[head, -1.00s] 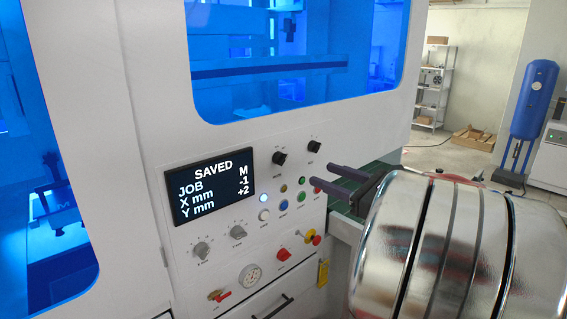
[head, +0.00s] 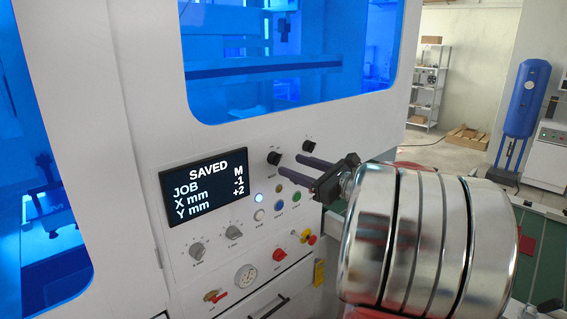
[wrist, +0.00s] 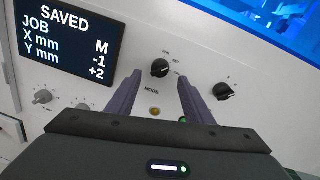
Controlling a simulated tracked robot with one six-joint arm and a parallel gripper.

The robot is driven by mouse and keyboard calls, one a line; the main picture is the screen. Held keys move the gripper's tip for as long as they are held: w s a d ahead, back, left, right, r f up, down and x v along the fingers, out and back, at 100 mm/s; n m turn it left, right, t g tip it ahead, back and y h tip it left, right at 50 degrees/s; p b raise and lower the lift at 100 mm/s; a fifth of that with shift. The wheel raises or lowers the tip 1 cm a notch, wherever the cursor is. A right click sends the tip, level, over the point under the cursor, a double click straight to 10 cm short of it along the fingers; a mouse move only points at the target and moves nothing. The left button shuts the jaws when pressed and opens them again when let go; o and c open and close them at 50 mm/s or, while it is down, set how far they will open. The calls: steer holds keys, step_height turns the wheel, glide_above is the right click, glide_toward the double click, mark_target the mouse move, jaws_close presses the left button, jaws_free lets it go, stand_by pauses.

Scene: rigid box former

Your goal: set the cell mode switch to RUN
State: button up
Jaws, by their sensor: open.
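The mode switch (head: 274,158) is a black rotary knob on the white panel, right of the display. In the wrist view the knob (wrist: 159,68) shows above the word MODE, with small position labels around it; its setting is too small to read surely. My gripper (head: 289,164) is open, its two dark fingers pointing at the panel near the knob. In the wrist view the gripper (wrist: 159,77) has its fingertips either side of the knob, with space on both sides; I cannot tell how far they stand off the panel.
A second black knob (head: 308,146) is close on the right. The display (head: 204,183) reads SAVED, JOB M, X -1, Y +2. Below are coloured buttons (head: 260,214), grey dials (head: 233,231), a red switch (head: 279,254) and a red-yellow stop button (head: 310,239).

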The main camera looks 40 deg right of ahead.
mark_target(279, 160)
steer(key=shift+w+a, duration=0.2)
steer(key=shift+w, duration=2.4)
steer(key=shift+c, duration=0.2)
steer(key=c, duration=1)
steer(key=shift+n, duration=0.5)
steer(key=n, duration=0.4)
steer(key=shift+r, duration=0.15)
steer(key=shift+a+n+g, duration=0.15)
steer(key=shift+n+g, duration=0.15)
steer(key=shift+n, duration=1.6)
